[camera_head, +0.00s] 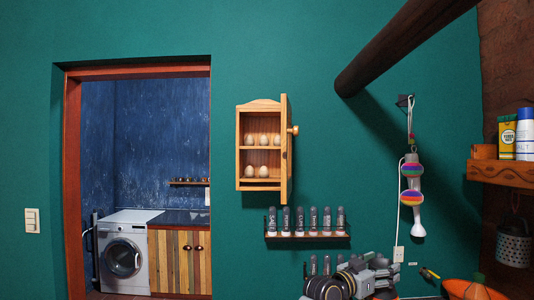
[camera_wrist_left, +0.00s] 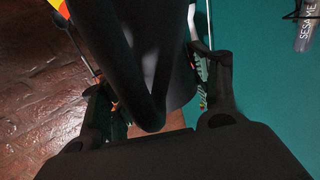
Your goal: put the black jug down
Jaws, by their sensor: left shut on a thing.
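The black jug (camera_wrist_left: 150,50) fills the upper middle of the left wrist view. It is dark and smooth, and only part of it shows. My left gripper (camera_wrist_left: 152,82) has a finger on each side of it and is shut on it. In the head view my left gripper (camera_head: 378,278) is low, right of centre, in front of the green wall. I cannot make out the jug there. What is under the jug does not show clearly. My right gripper is in neither view.
A spice rack (camera_head: 308,237) with several jars hangs just above my left arm. An open wooden egg cabinet (camera_head: 262,186) is higher up. An orange bowl-like thing (camera_head: 470,290) is at the lower right, below a wooden shelf (camera_head: 503,173). A hand blender (camera_head: 412,190) hangs on the wall.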

